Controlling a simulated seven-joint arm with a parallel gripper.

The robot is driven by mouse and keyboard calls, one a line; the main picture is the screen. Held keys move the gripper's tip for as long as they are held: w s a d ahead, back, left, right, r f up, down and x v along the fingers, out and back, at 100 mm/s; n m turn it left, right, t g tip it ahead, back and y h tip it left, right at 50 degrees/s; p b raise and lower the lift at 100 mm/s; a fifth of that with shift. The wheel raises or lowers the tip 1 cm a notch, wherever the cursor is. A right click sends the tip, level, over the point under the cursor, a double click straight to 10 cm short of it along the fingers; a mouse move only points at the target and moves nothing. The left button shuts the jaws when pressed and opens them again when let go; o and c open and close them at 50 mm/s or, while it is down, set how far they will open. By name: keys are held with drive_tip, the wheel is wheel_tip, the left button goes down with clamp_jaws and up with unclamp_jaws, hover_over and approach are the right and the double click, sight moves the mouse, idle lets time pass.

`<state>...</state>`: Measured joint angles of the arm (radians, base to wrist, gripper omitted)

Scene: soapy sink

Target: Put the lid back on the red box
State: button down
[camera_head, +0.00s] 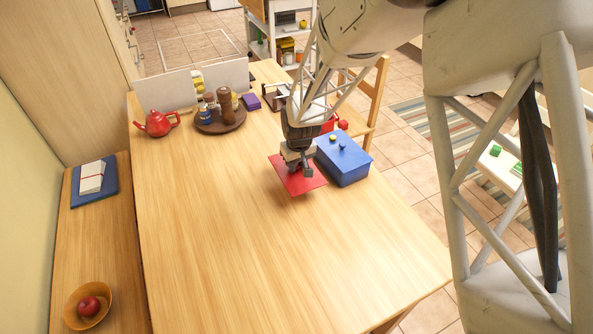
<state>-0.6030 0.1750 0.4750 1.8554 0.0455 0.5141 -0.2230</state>
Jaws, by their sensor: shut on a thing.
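My gripper (297,168) is over the middle of the table, to the left of a blue box, and points down. It is shut on a flat, square red lid (312,181), which lies roughly level; the gripper hides the lid's middle. I cannot tell whether the lid touches the table. The blue box (348,171) stands just right of the lid, with a blue top bearing a small blue knob and a small yellow thing. A red object (329,124) shows behind the blue box, partly hidden by my arm; I cannot tell whether it is the red box.
A red teapot (157,123), a round wooden tray (223,129) with bottles and a purple block (250,102) stand towards the back. A wooden chair (376,95) is beyond the table's right edge. The front of the table (270,260) is clear.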

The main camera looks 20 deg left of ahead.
drive_tip(key=w+a+r, duration=0.1)
drive_tip(key=w+r, duration=0.1)
drive_tip(key=w, duration=0.8)
drive_tip(key=w+a+r, duration=0.2)
drive_tip(key=w+r, duration=0.1)
drive_tip(key=w, duration=0.7)
drive_tip(key=w+a+r, duration=0.2)
drive_tip(key=w+r, duration=0.1)
drive_tip(key=w, duration=0.8)
drive_tip(key=shift+a+n, duration=0.15)
drive_tip(key=shift+n, duration=0.25)
drive_tip(key=shift+r, duration=0.1)
drive_tip(key=shift+f, duration=3.1)
drive_tip(key=shift+f, duration=0.3)
drive_tip(key=shift+c, duration=2)
unclamp_jaws()
drive_tip(key=shift+r, duration=0.15)
